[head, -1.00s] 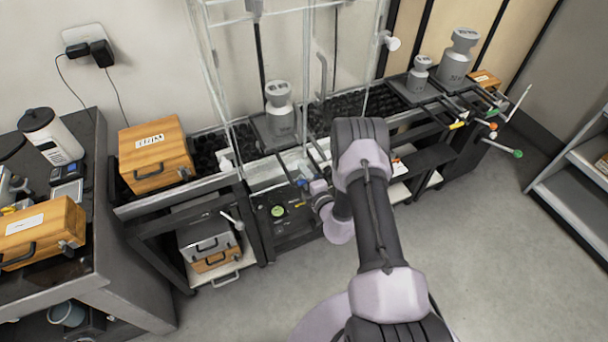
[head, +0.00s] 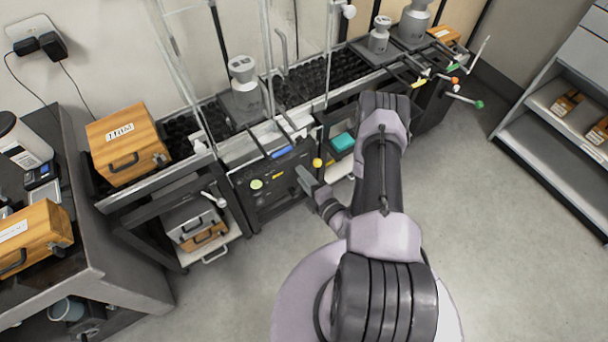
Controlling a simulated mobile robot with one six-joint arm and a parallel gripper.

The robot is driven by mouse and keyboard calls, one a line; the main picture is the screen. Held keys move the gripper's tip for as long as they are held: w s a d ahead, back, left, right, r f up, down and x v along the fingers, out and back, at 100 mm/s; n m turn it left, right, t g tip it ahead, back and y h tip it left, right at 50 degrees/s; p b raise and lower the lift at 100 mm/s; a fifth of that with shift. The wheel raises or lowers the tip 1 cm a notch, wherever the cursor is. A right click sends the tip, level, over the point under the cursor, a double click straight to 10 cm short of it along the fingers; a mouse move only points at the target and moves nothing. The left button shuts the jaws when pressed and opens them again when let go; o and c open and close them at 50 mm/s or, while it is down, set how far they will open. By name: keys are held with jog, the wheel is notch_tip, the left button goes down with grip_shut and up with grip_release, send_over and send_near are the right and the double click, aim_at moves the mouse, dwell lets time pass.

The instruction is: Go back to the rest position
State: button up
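My arm reaches up the picture from the bottom right and folds back at the elbow. My gripper (head: 303,178) is small in view, in front of the dark front panel of the balance table (head: 225,157). It points up and to the left and appears to be apart from the panel. The picture is too small to tell whether its fingers are open or shut. No held object can be made out.
Grey weights stand on the table, one on the left (head: 243,77) and two at the back right (head: 379,36). Wooden boxes (head: 127,143) are at left. Shelves (head: 550,150) stand at right. The floor (head: 490,250) between is clear.

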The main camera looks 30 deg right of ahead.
dwell(0.4)
jog(key=w+a+r+n+y, duration=0.3)
jog(key=r+n, duration=0.1)
jog(key=r, duration=0.2)
jog(key=w+a+r+n+y, duration=0.2)
jog(key=a+r+n+y, duration=0.15)
jog(key=r, duration=0.25)
jog(key=s+a+r+n+g+y, duration=0.3)
jog(key=a+r+n+g+y, duration=0.45)
jog(key=a+r+n, duration=0.55)
jog(key=s+a+r+n+g+h, duration=0.2)
jog(key=s+a+r+n+g, duration=0.15)
jog(key=s+n, duration=0.45)
jog(key=s+a+r+n+g+h, duration=0.2)
jog(key=s+r+n+g, duration=0.25)
jog(key=s+n, duration=0.4)
jog(key=s+d+r+n+t+h, duration=0.1)
jog(key=d+r+n+t+h, duration=0.1)
jog(key=d+n+h, duration=0.2)
jog(key=s+d+r+n+t+h+b, duration=0.1)
jog(key=d+r+n+t+h, duration=0.2)
jog(key=n, duration=0.5)
jog(key=shift+d+r+t+h, duration=0.35)
jog(key=shift+d+h, duration=0.45)
jog(key=shift+d, duration=0.25)
